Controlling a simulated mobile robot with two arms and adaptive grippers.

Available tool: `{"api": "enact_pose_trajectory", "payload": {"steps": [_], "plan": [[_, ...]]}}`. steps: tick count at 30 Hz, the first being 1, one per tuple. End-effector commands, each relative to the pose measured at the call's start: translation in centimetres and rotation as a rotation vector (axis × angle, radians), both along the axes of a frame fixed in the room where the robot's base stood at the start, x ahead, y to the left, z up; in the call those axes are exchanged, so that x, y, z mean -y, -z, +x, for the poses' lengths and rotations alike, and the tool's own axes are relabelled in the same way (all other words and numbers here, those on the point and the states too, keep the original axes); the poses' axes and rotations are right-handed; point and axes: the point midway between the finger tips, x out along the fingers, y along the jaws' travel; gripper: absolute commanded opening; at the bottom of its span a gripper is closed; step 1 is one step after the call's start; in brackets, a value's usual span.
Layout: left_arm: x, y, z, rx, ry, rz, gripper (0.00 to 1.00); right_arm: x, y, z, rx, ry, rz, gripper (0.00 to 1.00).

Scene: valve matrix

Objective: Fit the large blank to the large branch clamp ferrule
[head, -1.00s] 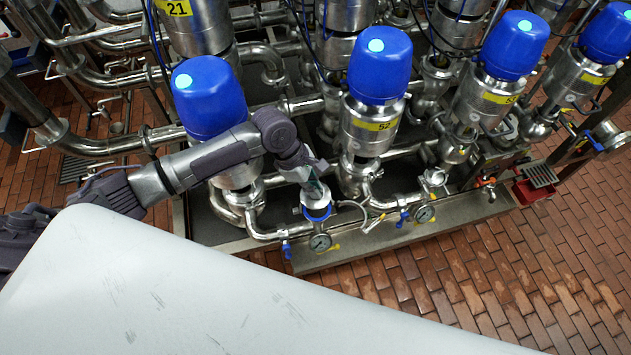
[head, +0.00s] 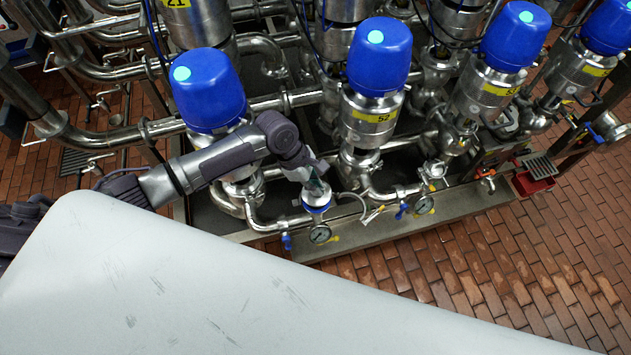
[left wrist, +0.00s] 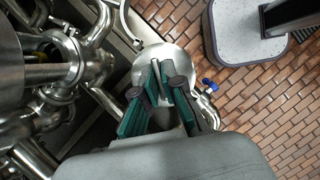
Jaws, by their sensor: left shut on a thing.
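My left gripper (head: 316,186) points down at the front pipe branch, left of the middle in the head view. Its green-padded fingers (left wrist: 160,82) are shut on a round silver blank (left wrist: 166,58), seen broad and shiny in the left wrist view. In the head view the blank (head: 314,197) sits right above a blue ring (head: 318,209) on top of the branch. The ferrule is hidden under the blank, so I cannot tell whether they touch. An open clamp (head: 374,213) hangs just right of the branch. My right gripper is not in view.
A pressure gauge (head: 320,234) and a blue-handled valve (head: 287,242) sit just below the branch. Blue-capped valves (head: 379,57) stand close behind my arm. A red box (head: 533,184) is at the right. Brick floor (head: 440,265) in front is clear.

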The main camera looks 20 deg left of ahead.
Motion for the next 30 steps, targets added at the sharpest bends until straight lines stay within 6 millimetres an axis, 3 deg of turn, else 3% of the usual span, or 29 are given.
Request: {"api": "enact_pose_trajectory", "payload": {"steps": [15, 30], "plan": [[0.0, 2.9, 0.0, 0.000, -0.001, -0.001, 0.00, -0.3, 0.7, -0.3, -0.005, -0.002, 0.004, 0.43], [0.0, 3.5, 0.0, 0.000, 0.000, 0.000, 0.00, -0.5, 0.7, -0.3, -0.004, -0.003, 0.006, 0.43]]}}
